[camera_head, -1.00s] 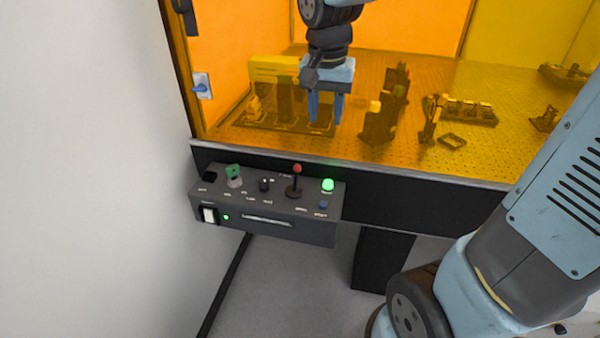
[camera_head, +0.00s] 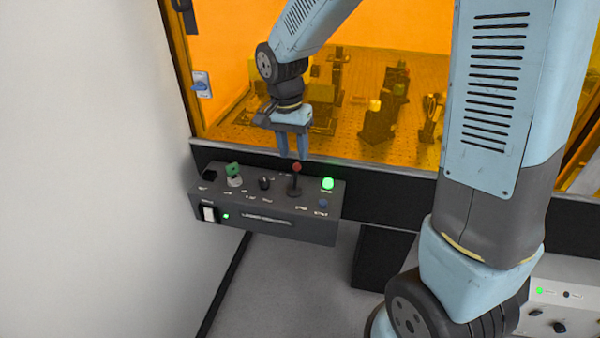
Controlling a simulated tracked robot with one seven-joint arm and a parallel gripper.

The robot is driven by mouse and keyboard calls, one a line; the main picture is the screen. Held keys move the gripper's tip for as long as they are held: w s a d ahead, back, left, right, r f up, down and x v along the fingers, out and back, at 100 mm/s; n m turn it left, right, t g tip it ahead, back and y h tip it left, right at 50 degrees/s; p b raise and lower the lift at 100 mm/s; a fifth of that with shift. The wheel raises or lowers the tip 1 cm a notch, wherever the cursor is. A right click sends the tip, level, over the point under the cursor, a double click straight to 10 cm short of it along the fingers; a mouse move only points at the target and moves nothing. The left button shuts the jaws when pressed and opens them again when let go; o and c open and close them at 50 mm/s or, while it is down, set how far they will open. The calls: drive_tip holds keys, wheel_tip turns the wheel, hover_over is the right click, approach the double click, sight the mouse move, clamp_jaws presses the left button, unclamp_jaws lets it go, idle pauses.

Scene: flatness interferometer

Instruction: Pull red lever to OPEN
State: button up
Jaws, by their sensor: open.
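The red lever (camera_head: 296,169) is a short dark stick with a red ball knob, standing upright on top of the grey control box (camera_head: 266,230). My gripper (camera_head: 293,157) points downward with its two blue fingers spread apart and empty. In the picture the fingertips are just above the red knob. I cannot tell from this one view whether they are directly over it or behind it. The labels near the lever are too small to read.
The box also carries a green knob (camera_head: 234,172), a black knob (camera_head: 264,183), a lit green button (camera_head: 328,183), a blue button (camera_head: 323,204) and a white switch (camera_head: 209,214). Behind it stands an orange-glazed enclosure (camera_head: 225,60) with optics. A white wall (camera_head: 90,170) is close on the left.

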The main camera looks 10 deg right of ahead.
sight(296, 166)
drive_tip(key=f, duration=0.7)
drive_tip(key=shift+s+d+f, duration=0.2)
drive_tip(key=shift+d+f, duration=0.15)
clamp_jaws()
